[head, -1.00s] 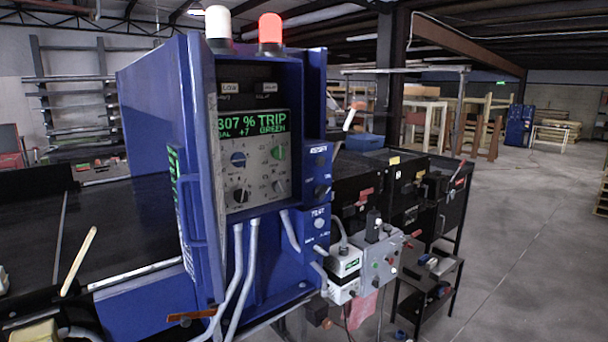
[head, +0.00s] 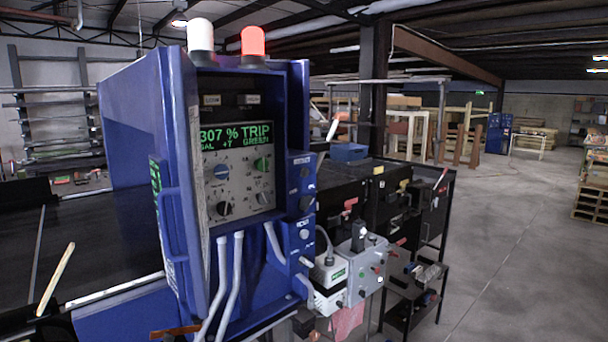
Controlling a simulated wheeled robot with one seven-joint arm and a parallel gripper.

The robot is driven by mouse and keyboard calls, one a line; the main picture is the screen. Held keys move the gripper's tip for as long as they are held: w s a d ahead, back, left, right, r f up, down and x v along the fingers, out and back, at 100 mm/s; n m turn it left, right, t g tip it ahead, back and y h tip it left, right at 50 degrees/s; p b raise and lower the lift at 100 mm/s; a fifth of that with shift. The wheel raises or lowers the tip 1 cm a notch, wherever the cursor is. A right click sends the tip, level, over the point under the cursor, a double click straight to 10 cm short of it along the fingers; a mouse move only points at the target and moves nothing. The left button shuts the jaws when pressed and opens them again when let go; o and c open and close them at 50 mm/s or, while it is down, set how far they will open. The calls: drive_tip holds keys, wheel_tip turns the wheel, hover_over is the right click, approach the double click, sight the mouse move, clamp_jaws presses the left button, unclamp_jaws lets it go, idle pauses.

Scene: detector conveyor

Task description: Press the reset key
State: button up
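A blue detector cabinet (head: 180,130) stands at the left of the head view, beside a dark conveyor belt (head: 90,240). Its recessed control panel (head: 238,185) has a green-lettered display (head: 236,136) reading about "307 % TRIP" and "GREEN". Below the display are a blue knob, a green knob and several dark knobs. Small blue boxes (head: 301,185) with buttons are fixed to the cabinet's right side. Which control is the reset key I cannot tell, as the labels are too small. My gripper is not in view.
A white lamp (head: 200,36) and a lit red lamp (head: 253,42) top the cabinet. Grey conduits (head: 231,280) hang in front. A grey switch box (head: 362,268) and black cabinets (head: 385,195) stand to the right. Open concrete floor (head: 510,250) lies farther right.

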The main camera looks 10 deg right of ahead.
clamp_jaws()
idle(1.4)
